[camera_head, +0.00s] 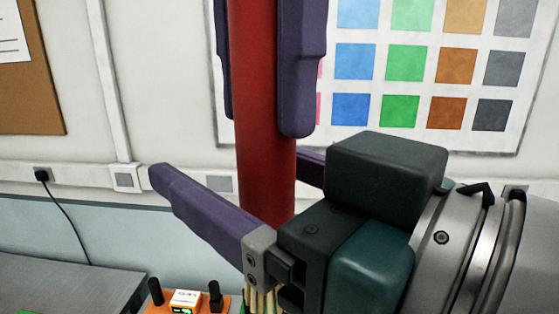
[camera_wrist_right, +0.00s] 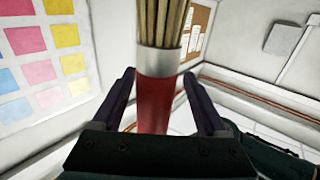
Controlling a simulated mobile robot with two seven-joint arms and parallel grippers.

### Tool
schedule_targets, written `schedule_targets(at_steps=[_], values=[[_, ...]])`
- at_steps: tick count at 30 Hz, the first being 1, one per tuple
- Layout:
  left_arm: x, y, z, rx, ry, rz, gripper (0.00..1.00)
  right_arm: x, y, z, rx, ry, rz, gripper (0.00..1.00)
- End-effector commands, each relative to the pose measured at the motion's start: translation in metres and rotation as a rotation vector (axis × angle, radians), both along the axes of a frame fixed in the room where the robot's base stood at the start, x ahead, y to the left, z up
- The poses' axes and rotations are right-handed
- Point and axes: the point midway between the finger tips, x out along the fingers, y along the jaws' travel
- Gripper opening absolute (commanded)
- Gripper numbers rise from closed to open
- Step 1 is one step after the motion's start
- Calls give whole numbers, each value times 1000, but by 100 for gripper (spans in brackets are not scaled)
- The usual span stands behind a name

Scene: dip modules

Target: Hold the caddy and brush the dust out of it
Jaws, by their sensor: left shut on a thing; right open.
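A brush stands upright with its bristles down; its thick red handle (camera_head: 265,160) fills the middle of the head view. Pale bristles (camera_head: 262,301) show at the bottom edge, partly behind a gripper. My left gripper (camera_head: 262,115) points down from above and is shut on the handle. My right gripper (camera_head: 228,170) comes in from the right, open, with one finger on each side of the handle. I cannot make out a caddy.
An orange base (camera_head: 209,303) with two black posts and a small white-topped box (camera_head: 185,299) sits low at left, cut off by the frame. A grey surface (camera_head: 70,285) lies beside it. Behind is a wall with a colour chart (camera_head: 330,20) and a cork board (camera_head: 30,100).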

Motion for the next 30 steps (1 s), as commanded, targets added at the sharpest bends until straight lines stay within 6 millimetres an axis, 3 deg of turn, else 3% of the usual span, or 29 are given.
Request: schedule_targets(at_steps=[10,30], values=[[0,0,0,0,0,0,0,2,3,0,-1,0,1,75],[1,-1,0,-3,-5,3,0,0,4,1,3,0,5,0]])
